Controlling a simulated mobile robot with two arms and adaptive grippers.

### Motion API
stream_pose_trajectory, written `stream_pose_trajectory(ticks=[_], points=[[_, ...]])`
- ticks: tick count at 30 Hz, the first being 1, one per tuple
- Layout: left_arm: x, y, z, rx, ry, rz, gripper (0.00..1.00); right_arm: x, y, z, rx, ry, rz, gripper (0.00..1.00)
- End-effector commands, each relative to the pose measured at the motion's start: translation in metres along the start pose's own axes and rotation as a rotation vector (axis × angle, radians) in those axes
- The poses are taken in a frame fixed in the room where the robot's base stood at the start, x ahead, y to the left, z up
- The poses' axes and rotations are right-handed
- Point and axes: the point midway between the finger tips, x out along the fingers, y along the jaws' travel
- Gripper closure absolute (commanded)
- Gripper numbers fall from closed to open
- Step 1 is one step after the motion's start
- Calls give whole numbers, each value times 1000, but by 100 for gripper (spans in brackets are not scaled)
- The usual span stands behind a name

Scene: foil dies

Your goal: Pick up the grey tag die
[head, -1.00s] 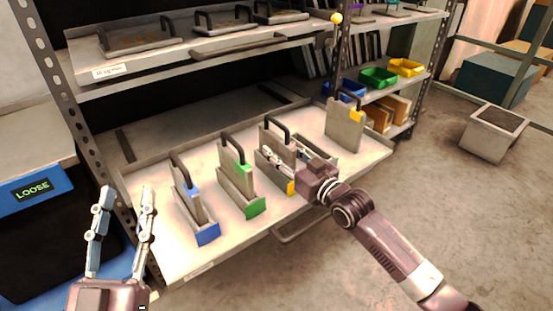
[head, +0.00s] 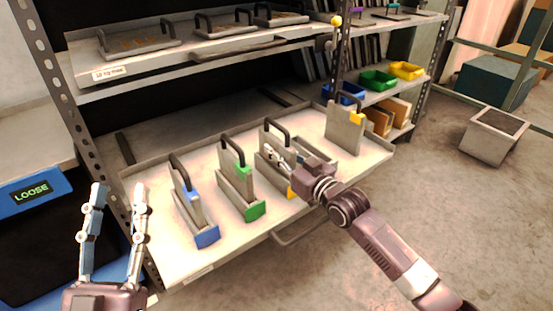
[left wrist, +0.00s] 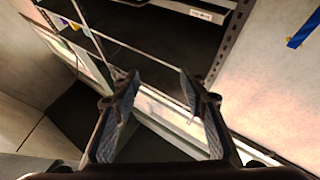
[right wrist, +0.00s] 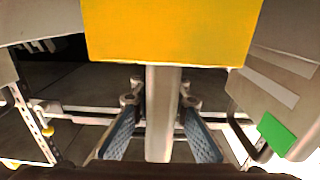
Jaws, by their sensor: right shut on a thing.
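A grey die plate (head: 265,150) with a black loop handle stands upright in the slot with a yellow front end, third from the left on the pull-out shelf. I see no coloured tag on it; my fingers hide part of it. My right gripper (head: 276,156) reaches across it from the right. In the right wrist view the fingers (right wrist: 161,120) are shut on a grey upright bar, behind a large yellow block (right wrist: 170,30). My left gripper (head: 116,195) is open and empty at the lower left; its parted fingers also show in the left wrist view (left wrist: 157,95).
A blue-tag die (head: 187,190), a green-tag die (head: 236,160) and a yellow-tag die (head: 344,125) stand on the same shelf (head: 225,235). A LOOSE bin (head: 36,192) is at the left. An upper shelf (head: 180,65) holds flat dies.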

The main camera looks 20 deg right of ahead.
Motion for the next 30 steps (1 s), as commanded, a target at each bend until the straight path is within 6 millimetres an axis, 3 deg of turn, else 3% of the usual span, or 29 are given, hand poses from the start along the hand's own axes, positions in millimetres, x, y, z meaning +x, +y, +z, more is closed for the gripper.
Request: stream_pose_trajectory(ticks=[18,23,30], points=[[1,0,4,0,-24,-1,60,0,0,-12,-2,14,0,100],[-1,-4,26,5,-134,-7,60,0,0,-23,-3,15,0,100],[-16,-10,75,13,-375,-20,60,0,0,-50,-3,17,0,100]])
